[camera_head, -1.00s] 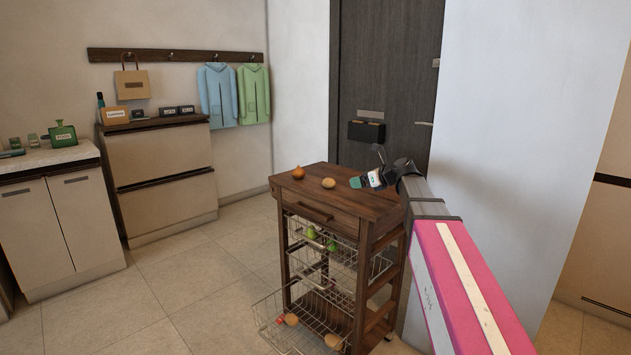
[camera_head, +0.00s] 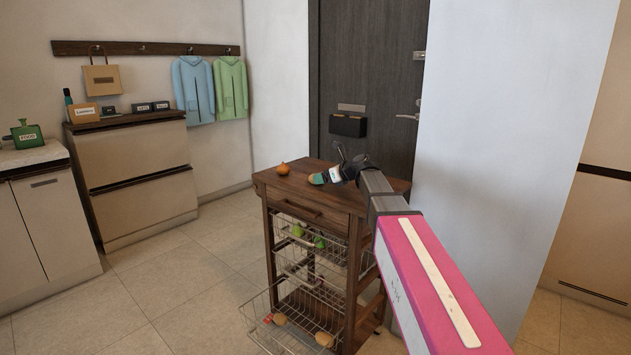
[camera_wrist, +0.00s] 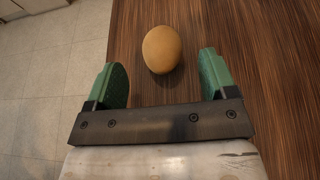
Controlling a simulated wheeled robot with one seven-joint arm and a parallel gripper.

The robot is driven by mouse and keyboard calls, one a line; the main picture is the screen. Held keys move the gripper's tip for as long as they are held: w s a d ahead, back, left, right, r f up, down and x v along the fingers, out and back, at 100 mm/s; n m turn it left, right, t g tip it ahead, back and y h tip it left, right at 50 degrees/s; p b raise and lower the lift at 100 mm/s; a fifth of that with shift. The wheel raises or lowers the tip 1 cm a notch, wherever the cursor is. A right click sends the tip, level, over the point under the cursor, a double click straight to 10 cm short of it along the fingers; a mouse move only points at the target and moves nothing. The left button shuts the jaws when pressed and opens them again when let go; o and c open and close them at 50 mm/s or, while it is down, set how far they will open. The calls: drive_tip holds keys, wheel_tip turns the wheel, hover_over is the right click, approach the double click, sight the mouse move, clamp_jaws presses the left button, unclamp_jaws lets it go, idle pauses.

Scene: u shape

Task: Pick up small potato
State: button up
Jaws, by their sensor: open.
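A tan oval potato (camera_wrist: 161,50) lies on the brown wooden trolley top (camera_wrist: 240,30) in the wrist view. My gripper (camera_wrist: 160,72) is open, with one green fingertip on each side. The potato sits centred between the line of the fingers, just ahead of the tips, with clear gaps on both sides. In the head view my gripper (camera_head: 320,178) is over the trolley top and mostly hides the potato. Two more tan potato-like items (camera_head: 279,319) lie in the low wire basket.
An orange onion-like item (camera_head: 283,169) lies on the trolley top (camera_head: 315,193), left of my gripper. Wire baskets (camera_head: 300,262) below hold green items. A white wall (camera_head: 500,130) stands right of the trolley. The tiled floor (camera_head: 170,290) at left is clear.

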drive_tip(key=x, duration=0.4)
drive_tip(key=shift+w+f, duration=0.1)
drive_tip(key=shift+f, duration=0.1)
drive_tip(key=c, duration=1)
drive_tip(key=shift+r, duration=0.15)
